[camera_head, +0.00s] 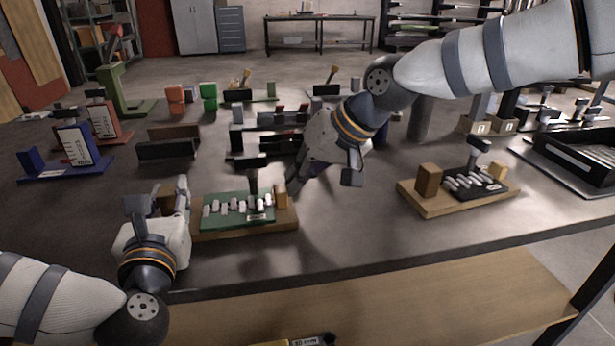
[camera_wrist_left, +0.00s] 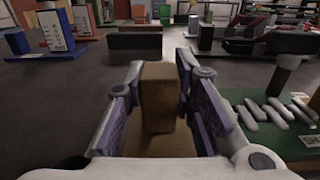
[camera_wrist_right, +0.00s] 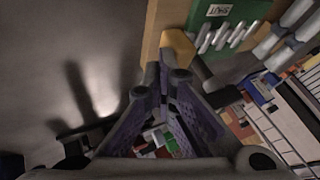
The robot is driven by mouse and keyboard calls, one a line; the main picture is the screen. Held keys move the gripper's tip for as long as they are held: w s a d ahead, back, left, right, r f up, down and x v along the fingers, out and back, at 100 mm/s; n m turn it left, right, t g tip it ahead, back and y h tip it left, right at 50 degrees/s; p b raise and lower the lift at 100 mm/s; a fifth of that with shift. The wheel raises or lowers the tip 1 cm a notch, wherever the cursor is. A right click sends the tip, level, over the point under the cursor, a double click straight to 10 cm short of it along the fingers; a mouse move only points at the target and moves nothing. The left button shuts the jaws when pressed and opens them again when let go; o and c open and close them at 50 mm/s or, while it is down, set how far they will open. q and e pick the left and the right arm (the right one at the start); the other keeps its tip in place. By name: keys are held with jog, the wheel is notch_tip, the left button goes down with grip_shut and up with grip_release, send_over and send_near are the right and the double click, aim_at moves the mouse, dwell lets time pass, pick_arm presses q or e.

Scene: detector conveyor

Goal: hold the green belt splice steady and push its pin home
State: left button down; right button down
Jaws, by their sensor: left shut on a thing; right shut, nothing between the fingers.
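The green belt splice (camera_head: 237,222) with its white interlocking pieces lies on a wooden board (camera_head: 245,232) near the table's front edge. A dark T-topped post rises behind it. My left gripper (camera_head: 182,198) is shut on the wooden block (camera_wrist_left: 158,98) at the board's left end. My right gripper (camera_head: 293,186) is shut and empty beside the board's right end, close to a yellowish block (camera_head: 281,196). In the right wrist view its closed tips (camera_wrist_right: 165,78) are just short of this block (camera_wrist_right: 179,48); I cannot tell whether they touch. The pin is not clearly distinguishable.
A similar board with a black splice (camera_head: 478,190) stands to the right, with bare table between. A dark tray (camera_head: 580,155) is at the far right. Dark brackets (camera_head: 168,145) and a blue stand (camera_head: 75,150) are behind on the left.

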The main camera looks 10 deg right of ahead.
pick_arm(q)
jog(key=shift+d, duration=0.2)
pick_arm(e)
jog(key=shift+s+a, duration=0.1)
jog(key=shift+a, duration=0.15)
jog(key=d, duration=0.4)
jog(key=shift+d, duration=0.25)
pick_arm(q)
jog(key=shift+a, duration=0.1)
jog(key=c, duration=1.3)
grip_release()
pick_arm(e)
jog(key=v, duration=1)
jog(key=shift+a, duration=0.1)
